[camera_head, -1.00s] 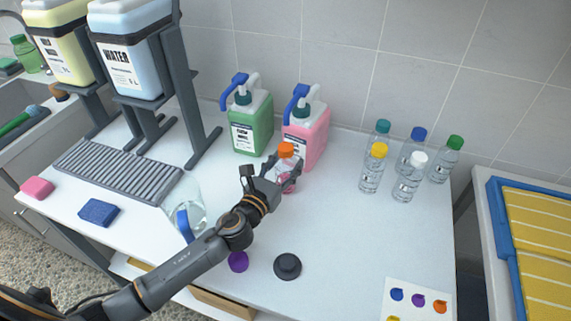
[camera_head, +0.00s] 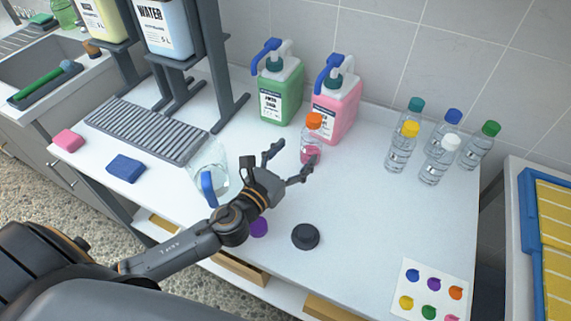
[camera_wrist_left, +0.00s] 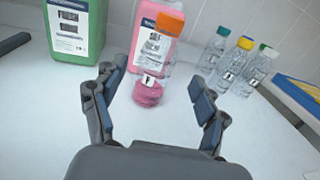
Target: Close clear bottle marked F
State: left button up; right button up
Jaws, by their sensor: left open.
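A clear bottle (camera_head: 304,151) with pink liquid at its bottom and an orange cap (camera_head: 314,120) on top stands upright on the white counter. In the left wrist view, this bottle (camera_wrist_left: 151,76) bears a small white label with a dark letter, too blurred to read surely. My left gripper (camera_head: 292,160) is open and empty, just in front of the bottle. Its fingers point toward the bottle, one on each side in the left wrist view (camera_wrist_left: 150,88). A purple round cap (camera_head: 259,227) lies near the counter's front edge. My right gripper is not in view.
Green (camera_head: 281,92) and pink (camera_head: 338,108) pump jugs stand behind the bottle. Several clear capped bottles (camera_head: 399,152) stand at right. A blue-handled clear jug (camera_head: 221,170), a black round piece (camera_head: 305,236) and a colour-dot card (camera_head: 432,285) are on the counter. The right-centre counter is clear.

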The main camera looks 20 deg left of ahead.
pick_arm(q)
jog(key=shift+s+a+b, duration=0.15)
jog(key=shift+s+a, duration=0.05)
jog(key=shift+s, duration=0.75)
jog(key=shift+s+a+b, duration=0.15)
jog(key=shift+s, duration=0.8)
